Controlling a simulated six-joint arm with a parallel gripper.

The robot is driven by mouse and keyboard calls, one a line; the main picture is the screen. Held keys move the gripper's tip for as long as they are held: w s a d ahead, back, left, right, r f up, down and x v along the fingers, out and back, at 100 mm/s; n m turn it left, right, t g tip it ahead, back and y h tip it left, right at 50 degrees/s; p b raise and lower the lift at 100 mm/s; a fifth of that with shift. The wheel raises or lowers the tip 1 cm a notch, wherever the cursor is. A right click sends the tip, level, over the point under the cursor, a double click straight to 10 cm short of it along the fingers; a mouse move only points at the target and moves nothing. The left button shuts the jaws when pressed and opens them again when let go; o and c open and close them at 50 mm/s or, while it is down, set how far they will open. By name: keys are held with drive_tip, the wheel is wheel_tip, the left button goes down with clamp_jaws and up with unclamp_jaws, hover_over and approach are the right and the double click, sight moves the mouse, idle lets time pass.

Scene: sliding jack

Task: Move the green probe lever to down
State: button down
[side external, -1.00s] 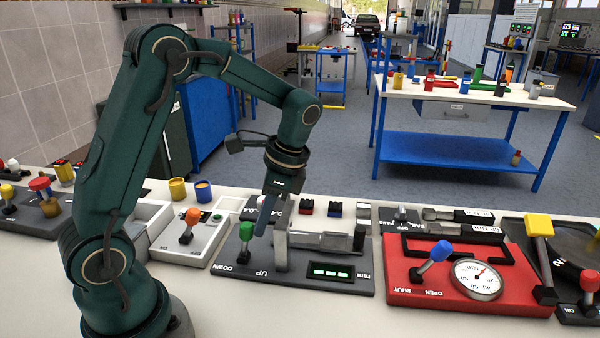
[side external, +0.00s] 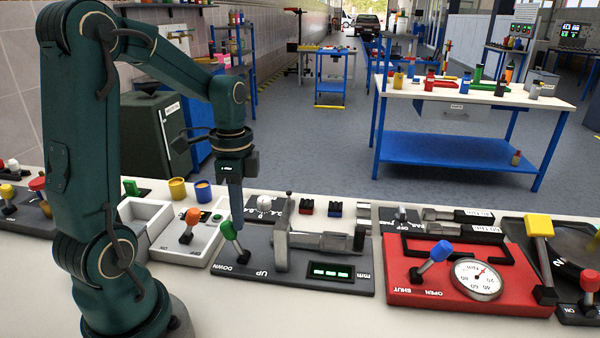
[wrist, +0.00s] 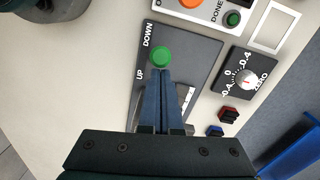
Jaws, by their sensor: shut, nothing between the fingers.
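The green probe lever (side external: 229,231) stands on a dark grey gauge panel (side external: 325,284) with DOWN and UP labels. In the side view it leans left, towards the DOWN label. My gripper (side external: 238,226) is shut and empty, pointing down just right of the green knob. The wrist view shows the green knob (wrist: 162,57) right at the tips of my closed fingers (wrist: 165,73); they look to be touching it or nearly so. The lever's shaft is hidden under the knob there.
A panel with an orange lever (side external: 192,217) is close on the left. A grey measuring fixture (side external: 318,240) stands just right of the green lever. A red panel (side external: 400,285) with a blue lever and a dial is further right. A white dial knob (side external: 264,203) is behind.

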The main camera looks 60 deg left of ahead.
drive_tip(key=shift+s+a, duration=0.35)
drive_tip(key=shift+a, duration=0.05)
drive_tip(key=shift+s, duration=0.1)
idle(0.3)
wheel_tip(320, 180, up, 11)
drive_tip(key=d+m, duration=0.2)
drive_tip(key=s+d+f+n+t, duration=0.2)
drive_tip(key=d+n+t, duration=0.1)
drive_tip(key=d+n, duration=0.1)
drive_tip(key=s+d+f+n+t, duration=0.2)
drive_tip(key=d+n+t, duration=0.1)
drive_tip(key=d+n, duration=0.2)
drive_tip(key=shift+d, duration=1)
